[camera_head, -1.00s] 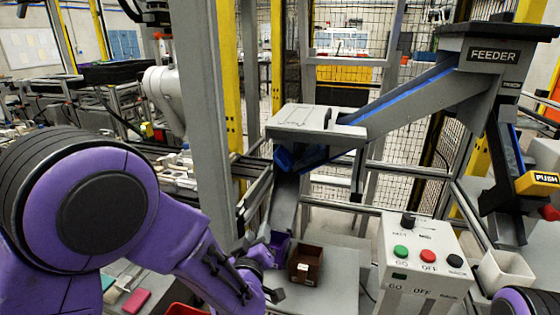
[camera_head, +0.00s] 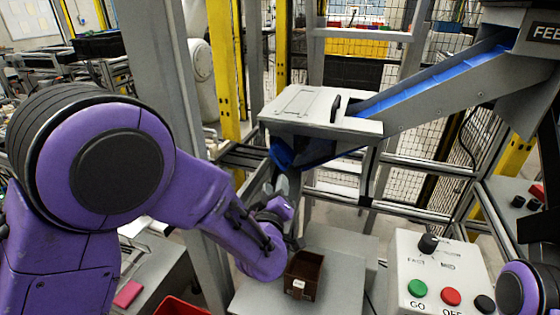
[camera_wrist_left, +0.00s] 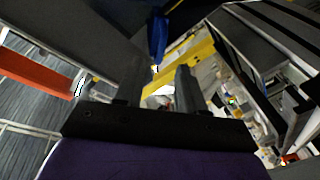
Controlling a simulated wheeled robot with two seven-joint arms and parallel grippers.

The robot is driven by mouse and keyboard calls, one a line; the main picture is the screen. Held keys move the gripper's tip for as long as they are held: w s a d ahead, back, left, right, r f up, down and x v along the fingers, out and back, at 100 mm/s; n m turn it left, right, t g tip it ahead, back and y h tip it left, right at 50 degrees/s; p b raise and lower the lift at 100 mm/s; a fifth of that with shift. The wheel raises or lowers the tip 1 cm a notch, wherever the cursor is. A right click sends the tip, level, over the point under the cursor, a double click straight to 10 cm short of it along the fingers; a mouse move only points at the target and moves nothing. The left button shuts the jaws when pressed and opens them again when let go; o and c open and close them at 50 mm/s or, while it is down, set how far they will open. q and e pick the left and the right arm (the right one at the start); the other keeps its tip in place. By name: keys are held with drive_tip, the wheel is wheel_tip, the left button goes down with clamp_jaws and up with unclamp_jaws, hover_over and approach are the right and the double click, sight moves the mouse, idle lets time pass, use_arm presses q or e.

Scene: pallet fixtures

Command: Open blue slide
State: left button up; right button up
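A blue part (camera_head: 281,154), likely the blue slide, sticks out at the left under the grey chute box (camera_head: 305,104). A longer blue-lined chute (camera_head: 440,78) slopes down to that box from the feeder (camera_head: 543,34). My left gripper (camera_head: 275,187) is just below the blue part, pointing up, its fingers apart. In the left wrist view, a blue piece (camera_wrist_left: 158,38) shows beyond the two dark fingers, with an empty gap between them. I cannot tell whether a finger touches it. My right gripper is out of view; only a purple piece of that arm shows at lower right.
A brown box (camera_head: 303,276) stands on a grey stand (camera_head: 335,290) below the chute. A control box (camera_head: 440,275) with green, red and black buttons is at the right. A grey post stands left of my left gripper. A red bin (camera_head: 180,307) is at the bottom.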

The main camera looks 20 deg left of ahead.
sight(277, 163)
use_arm(q)
drive_tip(key=w, duration=0.3)
drive_tip(key=w+a+p, duration=0.1)
drive_tip(key=w, duration=0.1)
drive_tip(key=w+a+p, duration=0.1)
drive_tip(key=w, duration=0.2)
drive_tip(key=shift+w+a+r, duration=0.15)
drive_tip(key=shift+w+a, duration=0.1)
drive_tip(key=shift+w, duration=0.05)
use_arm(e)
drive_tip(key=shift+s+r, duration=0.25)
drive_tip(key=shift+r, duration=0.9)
use_arm(q)
clamp_jaws()
